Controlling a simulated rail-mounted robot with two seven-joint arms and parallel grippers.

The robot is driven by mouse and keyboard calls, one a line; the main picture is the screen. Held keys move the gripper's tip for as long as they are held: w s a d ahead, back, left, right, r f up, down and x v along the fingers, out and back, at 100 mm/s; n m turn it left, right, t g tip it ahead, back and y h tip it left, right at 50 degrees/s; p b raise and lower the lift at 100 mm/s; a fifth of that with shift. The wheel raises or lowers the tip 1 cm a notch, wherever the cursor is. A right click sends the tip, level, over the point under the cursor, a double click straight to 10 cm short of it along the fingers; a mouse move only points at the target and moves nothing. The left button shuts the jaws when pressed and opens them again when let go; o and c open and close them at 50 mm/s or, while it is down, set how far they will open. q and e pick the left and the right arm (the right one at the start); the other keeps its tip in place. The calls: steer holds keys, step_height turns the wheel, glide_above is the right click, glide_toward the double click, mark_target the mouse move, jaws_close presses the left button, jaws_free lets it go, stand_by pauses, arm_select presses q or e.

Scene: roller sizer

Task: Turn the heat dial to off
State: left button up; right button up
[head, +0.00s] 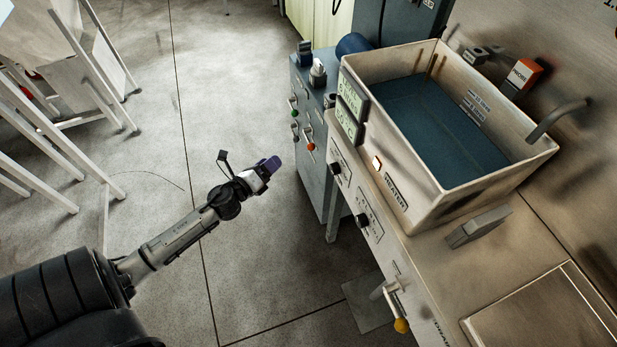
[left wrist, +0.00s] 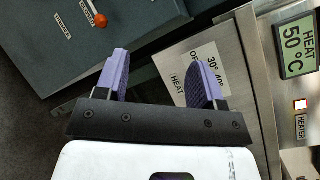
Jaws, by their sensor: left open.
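The heat dial is probably the upper black knob (head: 335,168) on the machine's front panel in the head view. In the left wrist view its label plate (left wrist: 185,68) shows "HEAT", "OFF", "30°" and "40°"; the dial itself seems hidden behind the right purple finger. The heat display (left wrist: 297,45) reads 50 °C. My left gripper (head: 270,163) is left of the panel, apart from it in the head view. In the left wrist view the gripper (left wrist: 160,58) has its fingers spread, nothing clearly between them. My right gripper is not in view.
A lit heater switch (head: 376,163) sits beside the displays (head: 351,108). A second black knob (head: 362,220) and a yellow-ended lever (head: 401,325) are lower on the front. A blue-grey cabinet (head: 312,185) with small levers stands behind.

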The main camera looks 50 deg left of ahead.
mark_target(331, 169)
arm_select(q)
steer(key=s+d+m+h, duration=0.1)
steer(key=d+m+h, duration=0.75)
steer(key=m, duration=0.75)
steer(key=shift+g+h, duration=0.3)
steer(key=shift+h, duration=0.05)
steer(key=x, duration=1.1)
steer(key=shift+w+a, duration=0.1)
steer(key=shift+w, duration=0.15)
steer(key=shift+x, duration=0.85)
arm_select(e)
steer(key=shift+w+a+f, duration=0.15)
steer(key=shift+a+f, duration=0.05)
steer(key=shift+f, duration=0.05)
arm_select(q)
steer(key=c, duration=0.9)
steer(key=shift+c, duration=0.2)
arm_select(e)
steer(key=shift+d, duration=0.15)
